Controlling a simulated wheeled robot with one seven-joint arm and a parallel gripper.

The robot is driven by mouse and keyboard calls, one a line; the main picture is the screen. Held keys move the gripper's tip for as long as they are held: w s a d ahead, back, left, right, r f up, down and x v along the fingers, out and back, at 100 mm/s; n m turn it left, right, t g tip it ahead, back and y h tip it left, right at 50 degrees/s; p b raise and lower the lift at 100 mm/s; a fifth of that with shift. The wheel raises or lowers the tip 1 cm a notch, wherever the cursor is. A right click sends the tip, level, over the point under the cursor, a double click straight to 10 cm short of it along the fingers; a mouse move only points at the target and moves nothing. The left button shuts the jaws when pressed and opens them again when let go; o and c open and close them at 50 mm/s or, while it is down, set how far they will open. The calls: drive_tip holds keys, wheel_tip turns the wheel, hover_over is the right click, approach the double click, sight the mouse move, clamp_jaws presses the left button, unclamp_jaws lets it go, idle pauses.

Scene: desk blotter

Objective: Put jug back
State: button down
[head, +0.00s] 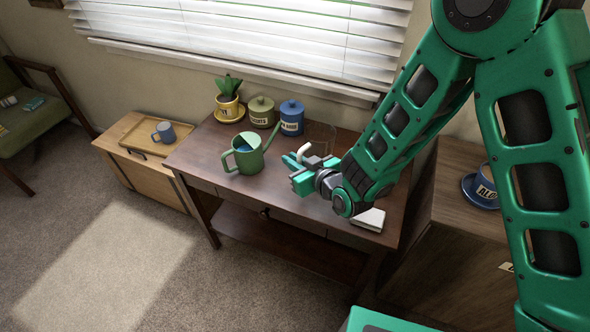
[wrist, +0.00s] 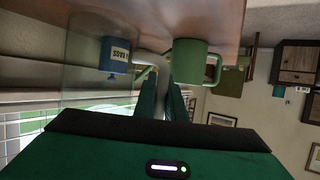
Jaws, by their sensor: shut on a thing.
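The jug is clear glass with a pale handle; in the head view its faint body (head: 320,137) stands out just behind my gripper (head: 294,172), over the back right of the dark desk. In the wrist view the clear jug (wrist: 85,70) fills the left side, and my gripper (wrist: 160,88) is shut on its handle. I cannot tell whether the jug's base touches the desk.
A green watering can (head: 246,162) stands left of my gripper on the desk (head: 215,175). Behind are a potted plant (head: 228,104), an olive canister (head: 262,112) and a blue canister (head: 291,118). A white pad (head: 369,219) lies front right.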

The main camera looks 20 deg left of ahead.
drive_tip(key=shift+w+d+f, duration=0.1)
drive_tip(key=shift+w+f, duration=0.05)
drive_tip(key=shift+f, duration=1.95)
drive_tip(key=c, duration=1.8)
unclamp_jaws()
drive_tip(key=shift+f, duration=0.1)
